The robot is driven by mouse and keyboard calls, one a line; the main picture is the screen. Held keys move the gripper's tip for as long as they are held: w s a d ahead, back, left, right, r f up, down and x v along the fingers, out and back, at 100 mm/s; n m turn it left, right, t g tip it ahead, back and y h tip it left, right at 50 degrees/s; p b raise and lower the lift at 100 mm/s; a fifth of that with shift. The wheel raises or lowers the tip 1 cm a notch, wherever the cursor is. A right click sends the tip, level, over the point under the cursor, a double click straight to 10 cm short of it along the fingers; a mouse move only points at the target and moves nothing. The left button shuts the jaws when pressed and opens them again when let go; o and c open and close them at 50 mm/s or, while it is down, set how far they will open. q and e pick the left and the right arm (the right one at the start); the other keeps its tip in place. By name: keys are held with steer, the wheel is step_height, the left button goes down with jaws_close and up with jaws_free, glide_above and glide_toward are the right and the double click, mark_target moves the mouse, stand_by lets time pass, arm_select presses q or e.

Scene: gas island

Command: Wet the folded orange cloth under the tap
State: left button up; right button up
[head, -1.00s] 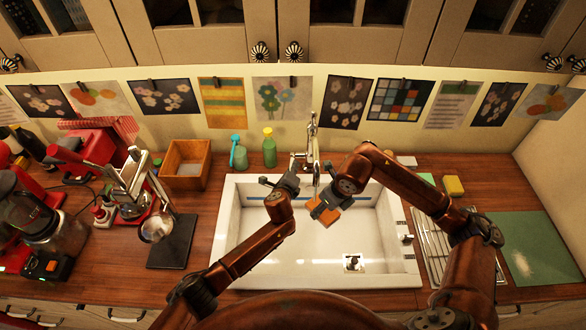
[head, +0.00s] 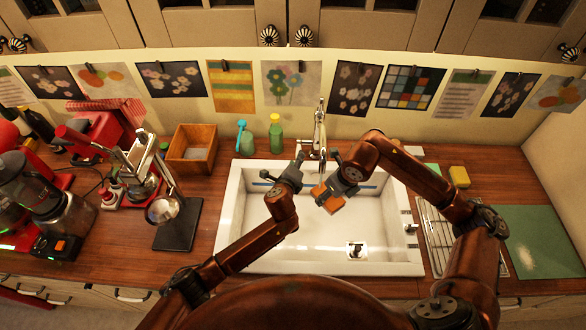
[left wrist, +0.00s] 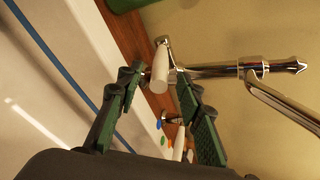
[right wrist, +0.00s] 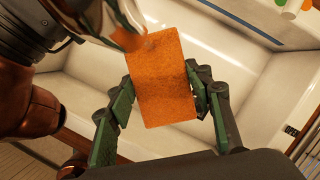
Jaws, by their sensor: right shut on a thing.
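The folded orange cloth (head: 330,198) is in my right gripper (head: 338,186), held above the white sink. In the right wrist view the cloth (right wrist: 165,85) stands flat between the two green-padded fingers (right wrist: 165,100), which are shut on it. The chrome tap (head: 320,130) rises at the sink's back edge, behind and slightly left of the cloth. My left gripper (head: 295,165) is at the tap's left side. In the left wrist view its fingers (left wrist: 160,92) are spread, with the tap's white handle (left wrist: 161,66) seen between them; contact is unclear. I can make out no running water.
The white sink (head: 232,215) has a drain (head: 357,249). Behind it stand a green bottle (head: 276,132) and a teal-topped bottle (head: 243,138). A wooden box (head: 190,160) is left; a yellow sponge (head: 459,176), drying rack (head: 440,240) and green board (head: 525,240) are right.

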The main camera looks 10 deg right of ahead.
arm_select(q)
steer(key=v, duration=0.6)
steer(key=shift+s, duration=0.2)
steer(key=shift+a+r, duration=0.1)
steer(key=shift+a, duration=0.05)
steer(key=shift+c, duration=0.7)
